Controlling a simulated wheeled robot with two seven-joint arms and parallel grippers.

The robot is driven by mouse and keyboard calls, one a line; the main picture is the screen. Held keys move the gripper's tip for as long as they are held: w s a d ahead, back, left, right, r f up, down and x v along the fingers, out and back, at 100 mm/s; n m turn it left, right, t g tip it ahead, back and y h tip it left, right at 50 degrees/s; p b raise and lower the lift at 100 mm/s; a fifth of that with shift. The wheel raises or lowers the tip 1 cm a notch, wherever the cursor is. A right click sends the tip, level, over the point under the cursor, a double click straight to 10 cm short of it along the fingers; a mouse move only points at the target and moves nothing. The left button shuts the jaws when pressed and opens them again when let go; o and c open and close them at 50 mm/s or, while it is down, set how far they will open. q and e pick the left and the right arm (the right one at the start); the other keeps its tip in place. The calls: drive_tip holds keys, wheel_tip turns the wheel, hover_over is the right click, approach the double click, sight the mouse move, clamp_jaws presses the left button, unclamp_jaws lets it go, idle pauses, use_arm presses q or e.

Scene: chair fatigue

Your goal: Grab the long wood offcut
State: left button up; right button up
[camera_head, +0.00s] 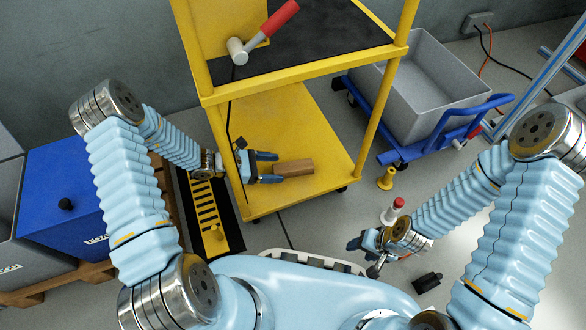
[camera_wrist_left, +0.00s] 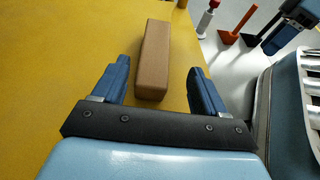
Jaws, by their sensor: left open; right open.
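The long wood offcut (camera_head: 294,168) is a brown rectangular block lying on the lower yellow shelf of the cart. In the left wrist view the offcut (camera_wrist_left: 154,58) lies lengthwise between and beyond the fingertips, its near end just between them. My left gripper (camera_head: 268,168) is open at the offcut's left end; it also shows in the left wrist view (camera_wrist_left: 158,80), with a gap on each side of the block. My right gripper (camera_head: 362,256) is open and empty above the floor, right of the cart.
The yellow cart's upper shelf (camera_head: 330,25) holds a red-handled mallet (camera_head: 264,30). Cart posts stand close to my left arm. A grey bin (camera_head: 430,85) sits on a blue trolley (camera_head: 440,135). A red-topped bottle (camera_head: 393,211) and a black object (camera_head: 427,282) are on the floor.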

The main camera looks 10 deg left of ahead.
sight(287, 166)
use_arm(q)
drive_tip(key=x, duration=0.3)
drive_tip(key=b+x, duration=0.1)
drive_tip(key=x, duration=0.2)
drive_tip(key=shift+w+a, duration=0.2)
drive_tip(key=shift+w, duration=0.1)
drive_tip(key=shift+c, duration=0.4)
drive_tip(key=c, duration=1)
